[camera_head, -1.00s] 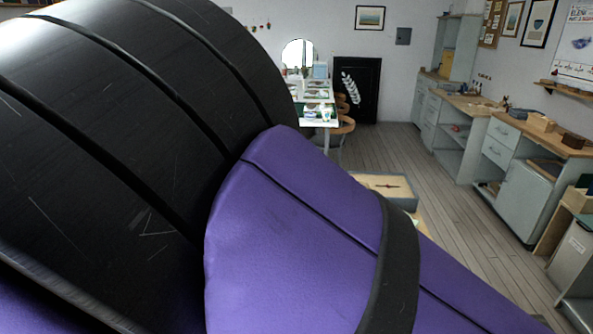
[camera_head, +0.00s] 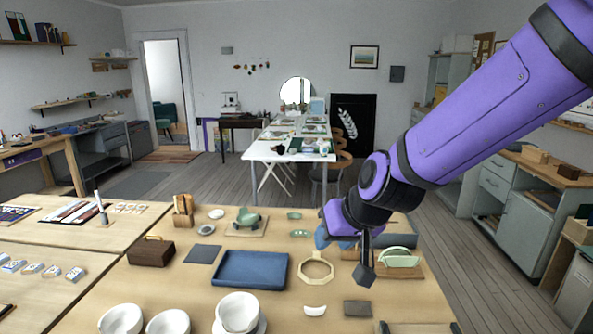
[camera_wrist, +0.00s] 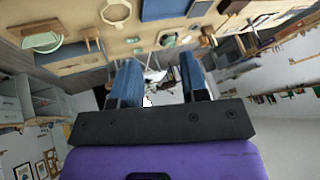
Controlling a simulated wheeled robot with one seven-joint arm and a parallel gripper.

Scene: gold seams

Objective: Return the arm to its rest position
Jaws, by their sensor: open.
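My purple and black arm comes in from the upper right in the head view and bends at its wrist above the right part of the worktable (camera_head: 190,290). My gripper (camera_head: 322,238) has blue fingers, partly hidden behind the wrist in the head view. In the wrist view the two blue fingers of my gripper (camera_wrist: 155,75) stand apart with nothing held between them. The table and room appear upside down beyond them.
Below and near my wrist are a wooden ring frame (camera_head: 315,268), a blue tray (camera_head: 250,269) and a wooden stand with a pale green piece (camera_head: 400,258). White bowls (camera_head: 238,312) stand at the front. A white table (camera_head: 262,150) is farther back; floor lies open at right.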

